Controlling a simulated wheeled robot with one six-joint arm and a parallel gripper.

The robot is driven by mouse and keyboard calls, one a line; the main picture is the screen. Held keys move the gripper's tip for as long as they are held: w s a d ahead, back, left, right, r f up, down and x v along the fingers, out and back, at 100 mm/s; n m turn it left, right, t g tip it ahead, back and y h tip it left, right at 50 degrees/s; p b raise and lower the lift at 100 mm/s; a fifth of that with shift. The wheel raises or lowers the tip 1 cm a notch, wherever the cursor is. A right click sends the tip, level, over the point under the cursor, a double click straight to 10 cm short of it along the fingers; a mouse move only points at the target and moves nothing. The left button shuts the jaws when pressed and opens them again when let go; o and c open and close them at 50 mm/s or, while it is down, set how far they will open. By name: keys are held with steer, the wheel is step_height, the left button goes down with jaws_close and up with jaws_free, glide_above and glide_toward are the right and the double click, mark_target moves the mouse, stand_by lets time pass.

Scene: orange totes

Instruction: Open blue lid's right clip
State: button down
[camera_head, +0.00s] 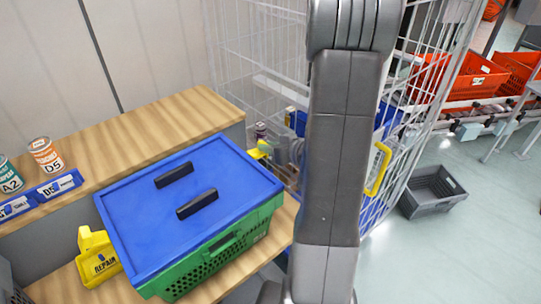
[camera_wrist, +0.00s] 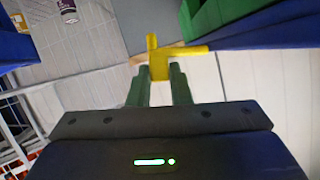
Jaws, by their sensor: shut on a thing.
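A blue lid (camera_head: 190,200) with two black handles lies on a green basket (camera_head: 215,262) on the wooden bench. It also shows in the wrist view as a blue edge (camera_wrist: 275,32) beside a green wall (camera_wrist: 207,18). A yellow clip (camera_wrist: 165,62) sticks out by that edge in the wrist view. In the head view a small yellow piece (camera_head: 259,150) shows at the lid's right edge. My gripper (camera_wrist: 159,80) has its two dark fingers around the yellow clip, shut on it. In the head view I cannot make out my gripper.
Cans (camera_head: 46,155) and small blue label holders (camera_head: 60,186) sit on the back shelf. A white wire cage (camera_head: 265,60) stands behind. A grey crate (camera_head: 432,192) lies on open floor at right.

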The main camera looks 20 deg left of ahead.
steer(key=shift+s+a+r+n+t+h+b, duration=0.3)
steer(key=shift+s+r+n+t+b, duration=0.45)
steer(key=shift+b, duration=1.15)
steer(key=shift+a+r+n+t+h+b, duration=0.15)
steer(key=shift+n+t+h+b, duration=0.25)
steer(key=shift+n+b, duration=1.15)
steer(key=shift+s+a+r+n+t+h+b, duration=0.35)
steer(key=shift+n+t+b, duration=0.35)
steer(key=shift+b, duration=1.55)
steer(key=shift+d+r, duration=0.1)
steer(key=shift+r, duration=0.05)
steer(key=c, duration=1.3)
jaws_free()
steer(key=shift+s, duration=0.1)
